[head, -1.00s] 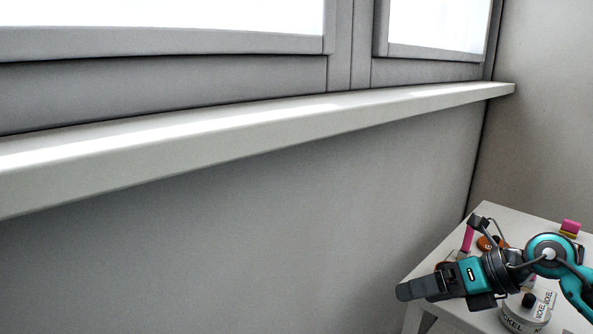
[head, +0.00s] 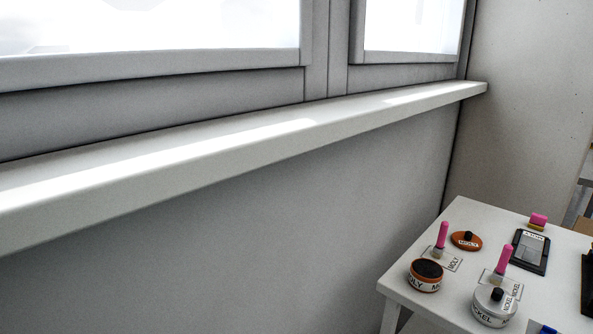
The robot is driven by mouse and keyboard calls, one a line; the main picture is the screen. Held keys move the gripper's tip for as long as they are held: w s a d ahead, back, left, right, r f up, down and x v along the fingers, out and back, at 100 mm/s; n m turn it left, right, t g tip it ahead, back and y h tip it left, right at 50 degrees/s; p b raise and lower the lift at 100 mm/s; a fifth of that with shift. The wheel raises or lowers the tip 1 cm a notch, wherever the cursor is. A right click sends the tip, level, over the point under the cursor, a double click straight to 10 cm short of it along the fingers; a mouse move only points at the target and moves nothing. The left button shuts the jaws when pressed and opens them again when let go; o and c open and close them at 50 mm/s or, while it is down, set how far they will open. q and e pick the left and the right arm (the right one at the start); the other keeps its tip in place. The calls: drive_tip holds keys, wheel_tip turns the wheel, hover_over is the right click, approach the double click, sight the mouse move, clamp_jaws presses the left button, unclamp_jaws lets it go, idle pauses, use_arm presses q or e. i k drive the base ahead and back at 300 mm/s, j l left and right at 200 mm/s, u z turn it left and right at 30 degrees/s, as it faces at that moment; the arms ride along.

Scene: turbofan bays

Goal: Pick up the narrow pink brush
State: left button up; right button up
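Two slim pink-handled brushes stand upright on the white table at the lower right. One pink brush (head: 442,236) is at the left, beside a card marked MOLY. The other pink brush (head: 504,257) is further right and nearer, behind a grey tin. Each has a paler lower end. I cannot tell which is the narrower. Neither gripper is in view.
The white table (head: 485,212) also holds an open MOLY tin (head: 426,275), its orange lid (head: 466,240), a NICKEL tin (head: 494,305) and a dark framed device (head: 531,250). A dark object (head: 587,285) is at the right edge. A window sill (head: 250,150) runs along the wall.

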sight(439, 250)
drive_tip(key=z, duration=1.1)
